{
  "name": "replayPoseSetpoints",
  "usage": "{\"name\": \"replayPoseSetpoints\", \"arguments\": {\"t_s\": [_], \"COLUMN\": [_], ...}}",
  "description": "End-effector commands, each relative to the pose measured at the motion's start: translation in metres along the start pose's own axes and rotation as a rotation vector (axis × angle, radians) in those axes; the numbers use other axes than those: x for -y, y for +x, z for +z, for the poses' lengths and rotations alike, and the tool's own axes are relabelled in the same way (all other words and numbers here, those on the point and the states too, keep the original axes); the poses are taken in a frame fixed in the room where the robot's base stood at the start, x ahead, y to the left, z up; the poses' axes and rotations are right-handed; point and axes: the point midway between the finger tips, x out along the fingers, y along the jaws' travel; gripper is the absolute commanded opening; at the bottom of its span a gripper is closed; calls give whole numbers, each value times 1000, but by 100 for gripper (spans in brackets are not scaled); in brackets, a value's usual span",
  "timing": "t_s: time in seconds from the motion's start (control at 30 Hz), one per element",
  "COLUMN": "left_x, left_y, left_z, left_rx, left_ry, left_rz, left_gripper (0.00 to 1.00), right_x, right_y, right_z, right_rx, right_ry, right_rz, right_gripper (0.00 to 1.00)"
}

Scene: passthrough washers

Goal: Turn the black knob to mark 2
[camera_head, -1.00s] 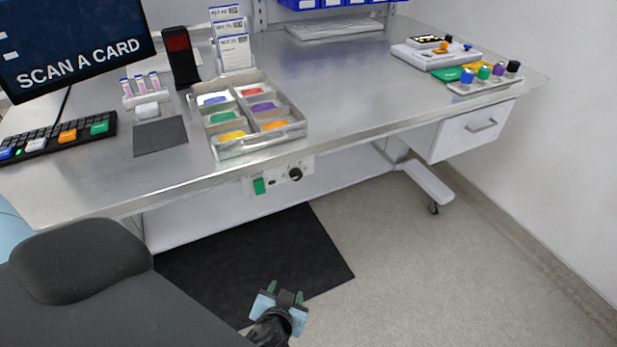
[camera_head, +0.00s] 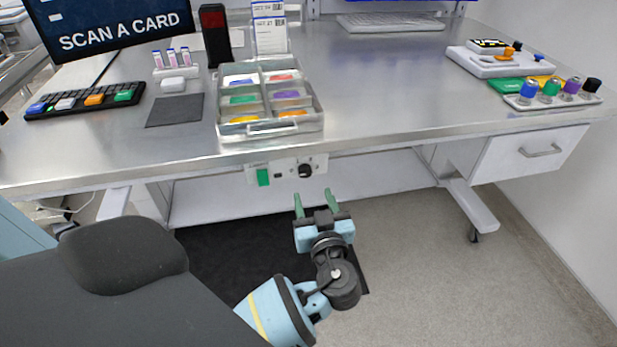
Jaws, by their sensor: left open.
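The black knob (camera_head: 305,170) sits on a small white panel on the front edge of the steel table (camera_head: 390,110). A green switch (camera_head: 263,177) is on the same panel, to the left of the knob. The marks around the knob are too small to read. My left gripper (camera_head: 314,203) is open and empty, with its green fingertips pointing up toward the panel. It is below the knob in the picture and apart from it. My right gripper is not in view.
A white drawer (camera_head: 530,153) hangs under the right side. A dark mat (camera_head: 225,250) lies on the floor.

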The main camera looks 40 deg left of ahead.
Motion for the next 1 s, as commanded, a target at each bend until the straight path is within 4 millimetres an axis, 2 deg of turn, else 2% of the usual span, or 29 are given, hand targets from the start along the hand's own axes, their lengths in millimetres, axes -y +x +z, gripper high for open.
{"name": "replayPoseSetpoints", "arguments": {"t_s": [0.5, 0.7, 0.93, 1.0], "left_x": [0, 0, 0, 0], "left_y": [66, 76, 76, 76], "left_z": [-2, 0, 0, 0], "left_rx": [-2, 1, 2, 2], "left_ry": [2, 2, 2, 2], "left_rz": [0, 1, 1, 1], "left_gripper": [51, 51, 51, 44], "right_x": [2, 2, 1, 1], "right_y": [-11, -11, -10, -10], "right_z": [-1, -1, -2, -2], "right_rx": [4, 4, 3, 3], "right_ry": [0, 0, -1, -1], "right_rz": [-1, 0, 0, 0], "right_gripper": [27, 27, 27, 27]}}
